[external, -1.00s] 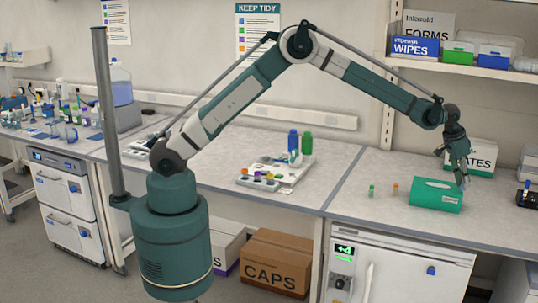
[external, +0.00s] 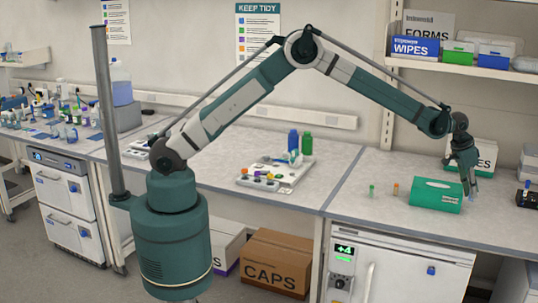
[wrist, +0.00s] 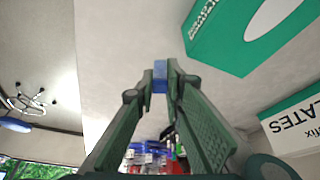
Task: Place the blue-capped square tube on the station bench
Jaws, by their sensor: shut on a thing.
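My gripper (external: 469,190) is at the right bench, just right of the green glove box (external: 436,197). In the wrist view my gripper (wrist: 160,82) is shut on the blue-capped square tube (wrist: 160,72), whose blue part shows between the fingertips. The rest of the tube is hidden or too small to make out. I cannot tell whether it touches the bench. The right bench (external: 375,225) has a bare grey top in front of the box. The middle bench (external: 225,150) is also grey.
The glove box shows close to the fingers in the wrist view (wrist: 235,45). A green-capped tube (external: 371,191) and an orange-capped tube (external: 395,189) stand left of it. A white tray (external: 297,177) with several items sits on the middle bench. A white box stands behind my gripper (external: 487,153).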

